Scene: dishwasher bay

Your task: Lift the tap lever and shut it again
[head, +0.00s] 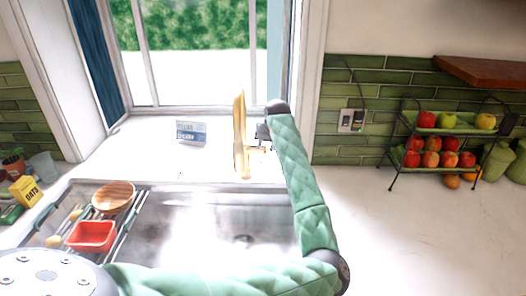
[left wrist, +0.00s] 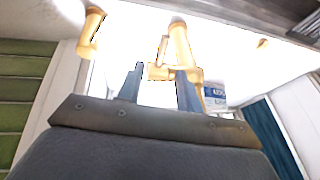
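The golden tap (head: 240,130) stands upright behind the sink, in front of the window. My left gripper (head: 262,133) is just to the right of the tap, at the end of the green padded arm. In the left wrist view the two dark fingers of my left gripper (left wrist: 158,78) are apart. Golden tap parts (left wrist: 180,48) show beyond and between the fingertips, with a short piece (left wrist: 158,72) in the gap. I cannot tell whether a finger touches it, or which part is the lever. My right gripper is not in view.
The steel sink (head: 190,225) lies in front of the tap. A drying rack holds a wooden bowl (head: 114,196) and a red container (head: 92,235). A blue and white box (head: 191,132) stands on the sill. A fruit stand (head: 440,140) is at right; the counter before it is clear.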

